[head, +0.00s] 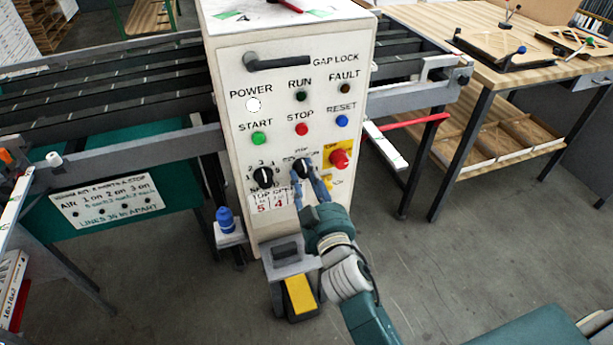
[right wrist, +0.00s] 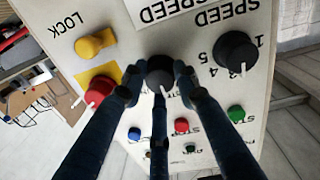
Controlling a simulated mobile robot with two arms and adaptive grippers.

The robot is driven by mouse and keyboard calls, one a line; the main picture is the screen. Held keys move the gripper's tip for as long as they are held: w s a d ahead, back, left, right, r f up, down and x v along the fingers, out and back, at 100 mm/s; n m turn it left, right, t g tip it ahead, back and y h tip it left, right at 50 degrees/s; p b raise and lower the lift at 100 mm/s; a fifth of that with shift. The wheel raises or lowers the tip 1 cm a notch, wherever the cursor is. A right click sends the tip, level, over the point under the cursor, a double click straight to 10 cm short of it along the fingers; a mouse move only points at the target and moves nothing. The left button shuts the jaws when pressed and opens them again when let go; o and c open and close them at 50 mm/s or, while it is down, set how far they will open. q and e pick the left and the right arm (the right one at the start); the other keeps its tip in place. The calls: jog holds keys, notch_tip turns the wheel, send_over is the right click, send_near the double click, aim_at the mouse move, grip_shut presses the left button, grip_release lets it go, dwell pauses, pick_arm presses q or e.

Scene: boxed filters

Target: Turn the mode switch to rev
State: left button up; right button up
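The mode switch (head: 304,163) is a black round knob on the front of the white control panel, below the red stop button. In the right wrist view the knob (right wrist: 160,72) has a white pointer line toward the stop button's side. Its labels are mostly hidden by my fingers. My right gripper (head: 303,178) is at the panel, its fingers on either side of the knob. In the right wrist view the fingertips (right wrist: 158,86) lie close around it; whether they press on it is unclear. My left gripper is not in view.
Left of the switch is the black speed knob (head: 263,177). Right is the red knob (head: 339,158) on a yellow plate, with a yellow lock knob (right wrist: 96,44) near it. Start (head: 258,138), stop (head: 302,129) and reset (head: 342,120) buttons sit above. A yellow pedal (head: 299,296) is below.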

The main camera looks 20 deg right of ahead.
jog(key=shift+f+n, duration=0.25)
jog(key=shift+n, duration=0.15)
jog(key=n, duration=0.3)
jog(key=shift+f, duration=0.1)
jog(key=n, duration=0.5)
jog(key=shift+s+d+f+b, duration=0.1)
jog(key=shift+d+b, duration=0.05)
jog(key=shift+b, duration=0.2)
jog(key=shift+n, duration=0.3)
jog(key=o, duration=1.1)
jog(key=shift+o, duration=0.2)
jog(key=shift+d, duration=0.1)
jog(key=shift+r, duration=0.2)
jog(key=s, duration=0.7)
jog(key=shift+s+f, duration=0.2)
jog(key=shift+s, duration=0.05)
